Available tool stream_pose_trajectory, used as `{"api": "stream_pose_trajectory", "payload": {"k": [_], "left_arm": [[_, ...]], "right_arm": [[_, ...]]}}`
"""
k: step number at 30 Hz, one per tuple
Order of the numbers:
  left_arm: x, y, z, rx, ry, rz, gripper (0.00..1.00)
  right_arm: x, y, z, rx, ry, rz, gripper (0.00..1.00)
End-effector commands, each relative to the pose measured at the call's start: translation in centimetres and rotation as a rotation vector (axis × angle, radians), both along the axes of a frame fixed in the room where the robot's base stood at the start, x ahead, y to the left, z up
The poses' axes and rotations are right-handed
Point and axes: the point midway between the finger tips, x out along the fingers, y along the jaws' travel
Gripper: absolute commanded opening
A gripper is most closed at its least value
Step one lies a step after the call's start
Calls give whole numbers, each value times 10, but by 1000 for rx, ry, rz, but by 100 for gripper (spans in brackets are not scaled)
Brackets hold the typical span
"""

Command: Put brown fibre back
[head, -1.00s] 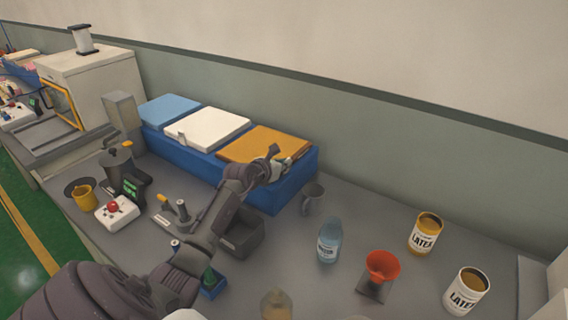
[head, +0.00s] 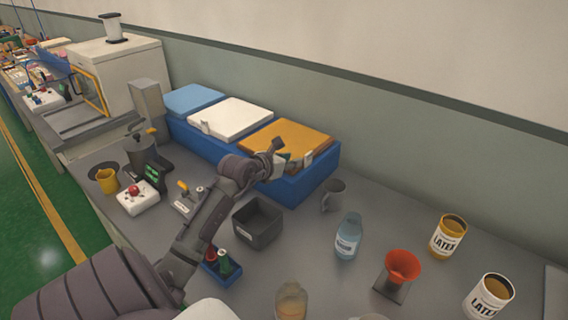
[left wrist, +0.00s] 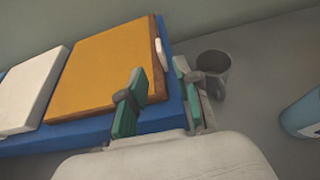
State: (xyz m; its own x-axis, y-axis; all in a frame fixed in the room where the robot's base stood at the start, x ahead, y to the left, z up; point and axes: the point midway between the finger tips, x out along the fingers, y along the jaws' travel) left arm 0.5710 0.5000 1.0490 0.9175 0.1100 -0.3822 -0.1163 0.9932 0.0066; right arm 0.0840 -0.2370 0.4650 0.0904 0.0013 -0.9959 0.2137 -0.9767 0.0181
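An orange-brown slab (head: 287,134), which looks like the brown fibre, lies flat on the right end of a long blue box. It also shows in the left wrist view (left wrist: 100,72), with a darker brown side and a small pale tab at its edge. My left gripper (head: 291,161) is at the slab's near right corner. In the left wrist view its green-padded fingers (left wrist: 158,69) are apart with a clear gap. One finger overlaps the slab's corner and the other is beside the blue box; I cannot tell whether they touch. My right gripper is not in view.
White (head: 231,117) and light-blue (head: 194,99) slabs lie on the same blue box (head: 294,190). A grey mug (head: 333,195) stands close by on the right. A bottle (head: 347,238), red funnel (head: 403,264) and latex cans (head: 448,237) stand farther right. A dark tray (head: 258,235) is in front.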

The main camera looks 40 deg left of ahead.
Motion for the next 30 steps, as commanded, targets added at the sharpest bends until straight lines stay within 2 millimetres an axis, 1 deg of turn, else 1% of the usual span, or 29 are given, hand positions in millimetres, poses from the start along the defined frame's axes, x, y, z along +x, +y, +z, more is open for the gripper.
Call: {"api": "stream_pose_trajectory", "payload": {"k": [1,3,6,9,26,30], "left_arm": [[-9,-1,1,3,-1,0,33],[-18,-2,5,2,0,-1,33],[-27,-3,10,0,1,-1,33],[-31,-4,13,0,-1,0,33],[-32,-4,13,-1,0,0,33],[-32,-4,13,-1,0,0,33]], "right_arm": [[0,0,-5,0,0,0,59],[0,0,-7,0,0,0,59],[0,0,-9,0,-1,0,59],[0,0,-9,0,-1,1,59],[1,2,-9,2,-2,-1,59],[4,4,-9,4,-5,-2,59]]}}
